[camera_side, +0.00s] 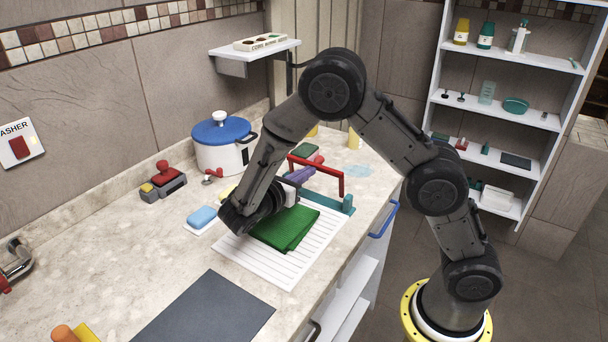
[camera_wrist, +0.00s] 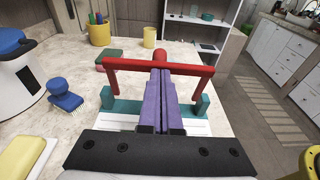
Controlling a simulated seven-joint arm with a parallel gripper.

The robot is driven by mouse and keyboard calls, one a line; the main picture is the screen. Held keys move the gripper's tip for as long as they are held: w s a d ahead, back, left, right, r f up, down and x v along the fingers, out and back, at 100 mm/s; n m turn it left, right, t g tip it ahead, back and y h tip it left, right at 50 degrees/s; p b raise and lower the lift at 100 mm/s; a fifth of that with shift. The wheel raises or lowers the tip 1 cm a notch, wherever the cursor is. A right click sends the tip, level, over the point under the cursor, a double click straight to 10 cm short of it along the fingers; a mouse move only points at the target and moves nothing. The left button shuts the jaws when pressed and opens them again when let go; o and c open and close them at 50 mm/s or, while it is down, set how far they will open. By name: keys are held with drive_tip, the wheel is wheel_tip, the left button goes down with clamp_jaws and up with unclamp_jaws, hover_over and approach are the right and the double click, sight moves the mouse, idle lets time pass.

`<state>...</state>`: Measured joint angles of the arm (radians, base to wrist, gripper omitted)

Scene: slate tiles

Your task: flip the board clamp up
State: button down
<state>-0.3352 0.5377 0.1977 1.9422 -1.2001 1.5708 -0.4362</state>
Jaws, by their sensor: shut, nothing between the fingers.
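The board clamp is a red U-shaped bar (camera_side: 318,168) on a teal base (camera_side: 347,205) at the far end of a white ribbed board (camera_side: 318,237). In the wrist view the red bar (camera_wrist: 190,69) stands above its teal end blocks (camera_wrist: 108,100). My gripper (camera_wrist: 160,72) has purple fingers, shut together and empty, between the bar's two legs with the tips close to its crosspiece. Whether they touch it is unclear. The purple fingers also show by the bar in the side view (camera_side: 301,174). A folded green cloth (camera_side: 285,228) lies on the board.
A blue-lidded white pot (camera_side: 222,150), a blue sponge (camera_side: 202,217) and a red stamp-like item (camera_side: 165,178) stand left of the board. A dark mat (camera_side: 205,310) lies nearer. A yellow cup (camera_wrist: 149,38) and a pen holder (camera_wrist: 99,34) stand beyond the clamp.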

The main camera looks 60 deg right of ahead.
drive_tip(key=shift+d+r+y, duration=0.3)
drive_tip(key=shift+d+y, duration=0.25)
drive_tip(key=shift+y, duration=0.25)
drive_tip(key=shift+d+r+y, duration=0.3)
drive_tip(key=shift+d+y, duration=0.2)
drive_tip(key=shift+y, duration=0.3)
